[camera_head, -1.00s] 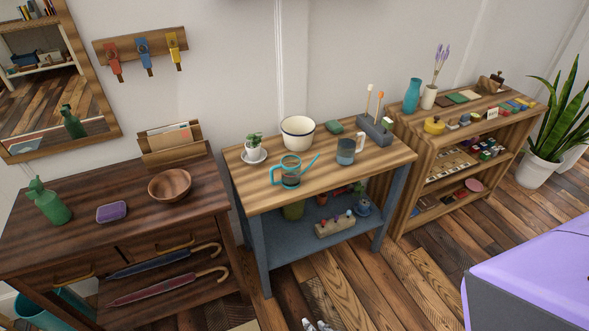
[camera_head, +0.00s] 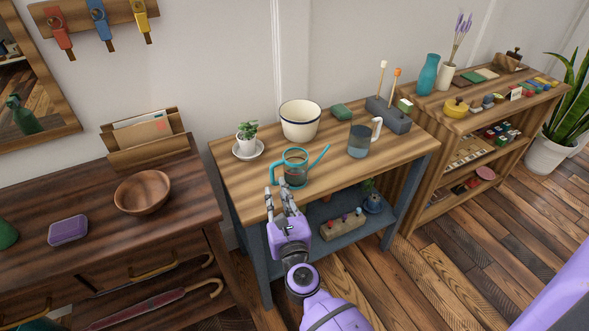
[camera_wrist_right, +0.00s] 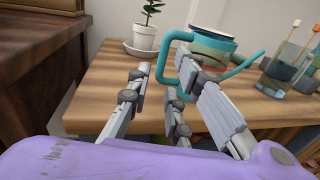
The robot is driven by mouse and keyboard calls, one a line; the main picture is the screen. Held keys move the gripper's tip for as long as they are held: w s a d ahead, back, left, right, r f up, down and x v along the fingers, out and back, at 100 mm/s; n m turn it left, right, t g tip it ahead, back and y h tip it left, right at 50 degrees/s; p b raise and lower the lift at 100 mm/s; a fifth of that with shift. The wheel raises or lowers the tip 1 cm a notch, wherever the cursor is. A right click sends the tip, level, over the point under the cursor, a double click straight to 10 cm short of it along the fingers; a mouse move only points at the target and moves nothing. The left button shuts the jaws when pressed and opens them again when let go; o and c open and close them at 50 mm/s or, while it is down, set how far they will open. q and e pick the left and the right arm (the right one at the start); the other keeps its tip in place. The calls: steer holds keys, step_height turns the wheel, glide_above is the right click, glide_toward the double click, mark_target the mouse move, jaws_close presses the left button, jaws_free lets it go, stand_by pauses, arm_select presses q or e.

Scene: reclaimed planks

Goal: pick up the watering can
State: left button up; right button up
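The watering can (camera_head: 296,180) stands upright on the wooden top of the blue-legged table (camera_head: 245,180). It has teal trim, a see-through body, a handle on the left and a thin spout to the right. My right gripper (camera_head: 277,189) is at the table's front edge, just in front of the can on its handle side. In the wrist view the can (camera_wrist_right: 210,43) is ahead, and its teal handle shows between and beyond the spread fingers of my right gripper (camera_wrist_right: 163,78). The gripper is open and empty. I cannot tell whether a finger touches the handle. My left gripper is out of view.
A potted plant on a saucer (camera_head: 247,140), a cream pot (camera_head: 300,120) and a clear jug (camera_head: 359,140) stand around the can. A dark cabinet with a wooden bowl (camera_head: 142,192) is to the left. A shelf unit (camera_head: 440,140) stands to the right.

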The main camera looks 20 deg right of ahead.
mark_target(272, 177)
steer(key=w, duration=0.2)
steer(key=w+d, duration=0.1)
steer(key=w, duration=0.4)
steer(key=shift+d+r+p, duration=0.2)
steer(key=shift+d+p, duration=0.05)
steer(key=shift+p, duration=0.15)
jaws_close()
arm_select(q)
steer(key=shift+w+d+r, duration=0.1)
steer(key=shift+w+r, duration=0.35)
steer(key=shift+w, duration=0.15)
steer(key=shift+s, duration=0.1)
